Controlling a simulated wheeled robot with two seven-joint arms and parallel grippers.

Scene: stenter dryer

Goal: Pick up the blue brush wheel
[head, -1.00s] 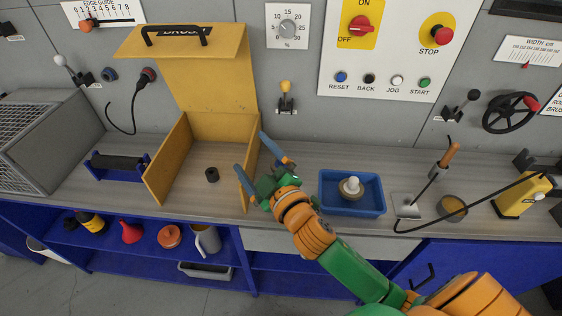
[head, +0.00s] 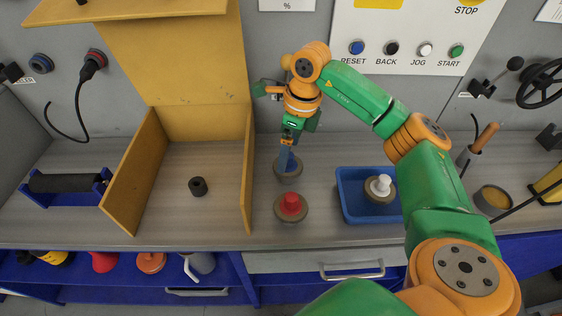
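The blue brush wheel (head: 280,170) lies on the bench just right of the yellow guard box. Only its round base and some blue at its middle show. My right gripper (head: 287,163) points straight down over it, with its blue fingers at the hub. The fingers look nearly in line from here, so I cannot tell whether they are open or shut on the hub. The wheel appears to rest on the bench. My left gripper is not in view.
A red-hubbed brush wheel (head: 291,207) lies just in front. A white-hubbed wheel (head: 379,187) sits in the blue tray (head: 350,208) to the right. The yellow box's side panel (head: 248,170) stands close on the left. A black ring (head: 198,187) lies inside the box.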

